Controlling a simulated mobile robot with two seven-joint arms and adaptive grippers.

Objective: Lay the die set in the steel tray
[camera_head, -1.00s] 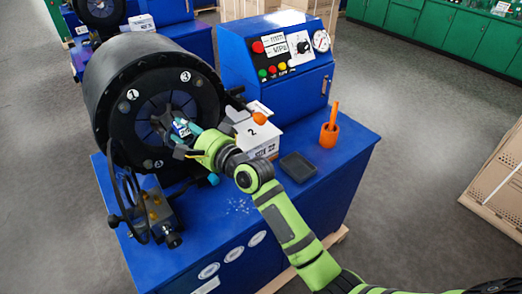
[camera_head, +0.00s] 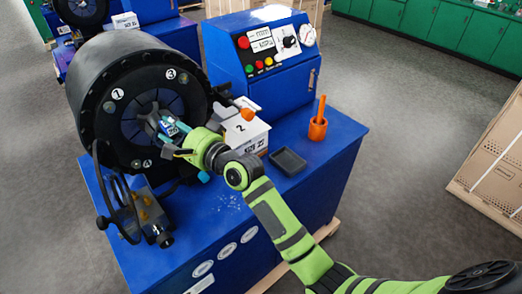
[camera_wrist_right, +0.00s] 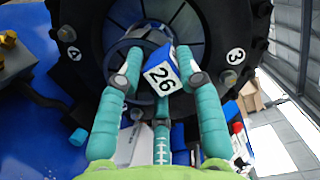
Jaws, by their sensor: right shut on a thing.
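The die set (camera_head: 173,128) is a small piece with blue sides and a white face marked 26, which shows clearly in the right wrist view (camera_wrist_right: 162,77). My right gripper (camera_head: 174,139) is shut on it, its teal fingers around it, in front of the round opening of the black crimper head (camera_head: 100,130). Whether the die set still touches the opening is unclear. The steel tray (camera_head: 289,161) is a small, dark, shallow tray on the blue bench, right of my gripper, and looks empty. My left gripper is not in view.
A white box (camera_head: 250,138) marked 2 stands between the crimper and the tray. An orange cup (camera_head: 318,128) with a stick in it stands behind the tray. The control cabinet (camera_head: 262,65) rises at the back.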

